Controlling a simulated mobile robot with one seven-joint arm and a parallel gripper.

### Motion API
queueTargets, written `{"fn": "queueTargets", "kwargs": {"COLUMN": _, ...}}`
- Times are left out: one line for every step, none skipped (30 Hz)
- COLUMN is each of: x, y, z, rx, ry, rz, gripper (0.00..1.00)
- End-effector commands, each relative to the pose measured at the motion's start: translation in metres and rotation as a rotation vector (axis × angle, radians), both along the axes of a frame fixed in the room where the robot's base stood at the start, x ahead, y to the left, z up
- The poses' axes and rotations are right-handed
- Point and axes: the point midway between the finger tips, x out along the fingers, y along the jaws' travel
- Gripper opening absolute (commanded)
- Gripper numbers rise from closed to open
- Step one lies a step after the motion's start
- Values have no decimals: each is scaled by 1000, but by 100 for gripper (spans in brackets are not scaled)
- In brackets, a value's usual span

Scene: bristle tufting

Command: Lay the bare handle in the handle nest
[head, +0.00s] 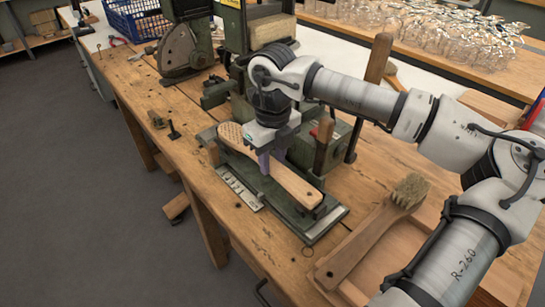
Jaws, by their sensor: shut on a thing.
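The bare handle (291,184) is a pale wooden brush handle with a perforated head at its left end. It lies lengthwise over the handle nest on the green base plate (320,228) of the machine. My gripper (268,162) points down and is shut on the handle near its middle. The nest itself is mostly hidden under the handle, so I cannot tell whether the handle touches it or is slightly above.
The green tufting machine (338,142) stands close behind the gripper, with an upright lever (323,143). A bristled brush (372,228) lies on a wooden tray (410,228) to the right. Small metal parts (173,130) and a blue crate (138,18) are on the bench's left side.

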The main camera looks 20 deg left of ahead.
Motion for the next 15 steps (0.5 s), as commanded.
{"fn": "queueTargets", "kwargs": {"x": 0, "y": 0, "z": 0, "rx": 0, "ry": 0, "rz": 0, "gripper": 6}}
{"fn": "queueTargets", "kwargs": {"x": 0, "y": 0, "z": 0, "rx": 0, "ry": 0, "rz": 0, "gripper": 6}}
{"fn": "queueTargets", "kwargs": {"x": 0, "y": 0, "z": -1, "rx": 0, "ry": 0, "rz": 0, "gripper": 6}}
{"fn": "queueTargets", "kwargs": {"x": 0, "y": 0, "z": -1, "rx": 0, "ry": 0, "rz": 0, "gripper": 6}}
{"fn": "queueTargets", "kwargs": {"x": 0, "y": 0, "z": -2, "rx": 0, "ry": 0, "rz": 0, "gripper": 6}}
{"fn": "queueTargets", "kwargs": {"x": 0, "y": 0, "z": -2, "rx": 0, "ry": 0, "rz": 0, "gripper": 6}}
{"fn": "queueTargets", "kwargs": {"x": 0, "y": 0, "z": -3, "rx": 0, "ry": 0, "rz": 0, "gripper": 6}}
{"fn": "queueTargets", "kwargs": {"x": 0, "y": 0, "z": -3, "rx": 0, "ry": 0, "rz": 0, "gripper": 6}}
{"fn": "queueTargets", "kwargs": {"x": 0, "y": 0, "z": -4, "rx": 0, "ry": 0, "rz": 0, "gripper": 6}}
{"fn": "queueTargets", "kwargs": {"x": 0, "y": 0, "z": -4, "rx": 0, "ry": 0, "rz": 0, "gripper": 6}}
{"fn": "queueTargets", "kwargs": {"x": 0, "y": 0, "z": -5, "rx": 0, "ry": 0, "rz": 0, "gripper": 6}}
{"fn": "queueTargets", "kwargs": {"x": 0, "y": 0, "z": -5, "rx": 0, "ry": 0, "rz": 0, "gripper": 6}}
{"fn": "queueTargets", "kwargs": {"x": 0, "y": 0, "z": -6, "rx": 0, "ry": 0, "rz": 0, "gripper": 6}}
{"fn": "queueTargets", "kwargs": {"x": 0, "y": 0, "z": -6, "rx": 0, "ry": 0, "rz": 0, "gripper": 6}}
{"fn": "queueTargets", "kwargs": {"x": 0, "y": 0, "z": -7, "rx": 0, "ry": 0, "rz": 0, "gripper": 6}}
